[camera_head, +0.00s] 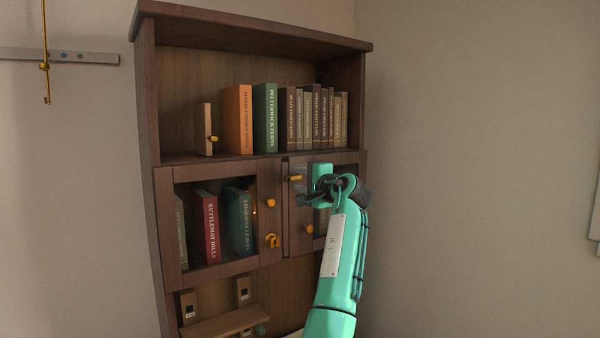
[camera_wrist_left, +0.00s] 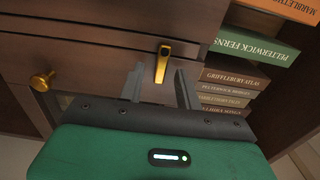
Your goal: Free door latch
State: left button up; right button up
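The wooden cabinet has two glazed doors, a left door (camera_head: 222,268) and a right door (camera_head: 300,243). A gold latch (camera_head: 294,178) lies level at the upper left of the right door. It also shows in the left wrist view (camera_wrist_left: 163,62). My left gripper (camera_head: 304,187) is just right of this latch. In the left wrist view, its two fingers (camera_wrist_left: 159,74) are spread and empty, with the latch's free end between them in the picture. I cannot tell whether they touch it. My right gripper is not in view.
Gold knobs sit on the left door (camera_head: 271,203) and the right door (camera_head: 309,229), with another gold fitting (camera_head: 272,240) low on the left door. A small wooden shelf (camera_head: 225,321) is below.

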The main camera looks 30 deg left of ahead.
pick_arm(q)
jog(key=shift+w+a, duration=0.15)
jog(key=shift+a, duration=0.3)
grip_shut()
